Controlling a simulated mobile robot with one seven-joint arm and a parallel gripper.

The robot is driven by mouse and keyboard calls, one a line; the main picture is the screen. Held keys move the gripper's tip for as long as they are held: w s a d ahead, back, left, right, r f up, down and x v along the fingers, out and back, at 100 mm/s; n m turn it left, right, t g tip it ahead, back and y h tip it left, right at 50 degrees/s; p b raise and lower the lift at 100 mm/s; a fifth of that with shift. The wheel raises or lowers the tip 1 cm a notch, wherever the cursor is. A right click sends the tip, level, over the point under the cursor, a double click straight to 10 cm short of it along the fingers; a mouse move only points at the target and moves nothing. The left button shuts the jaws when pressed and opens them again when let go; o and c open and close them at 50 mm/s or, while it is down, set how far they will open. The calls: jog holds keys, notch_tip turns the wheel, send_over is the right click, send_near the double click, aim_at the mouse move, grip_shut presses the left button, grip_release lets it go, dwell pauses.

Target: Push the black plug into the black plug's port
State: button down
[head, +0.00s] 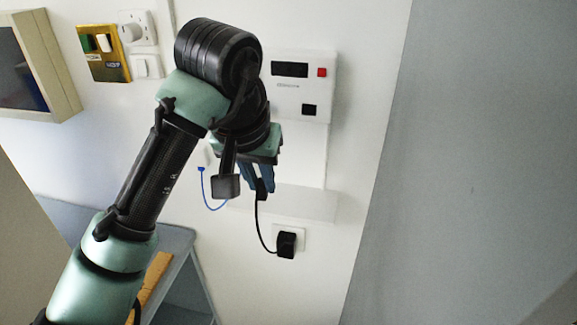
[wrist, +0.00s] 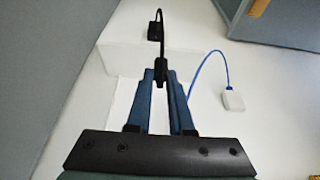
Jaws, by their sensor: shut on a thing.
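My gripper (head: 259,188) points down in front of the white wall, below the white wall unit. Its blue fingers are shut on the black plug (head: 262,186), of which only a small dark part shows. In the wrist view the black plug (wrist: 160,72) sits between the fingertips (wrist: 161,80). A black cable runs from it to a black adapter (head: 287,244) in a lower wall socket; this adapter (wrist: 155,32) also shows in the wrist view. I cannot make out the plug's port for certain; the arm covers part of the wall unit's left side.
The white unit (head: 325,88) has a dark display, a red button and a black square. A white ledge (head: 310,203) juts out beside the gripper. A blue cable (head: 207,201) hangs to the left. A grey panel (head: 470,170) stands at the right.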

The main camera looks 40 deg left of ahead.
jog(key=s+a+b, duration=0.1)
jog(key=s+a, duration=0.1)
jog(key=s, duration=0.8)
jog(key=shift+a, duration=0.2)
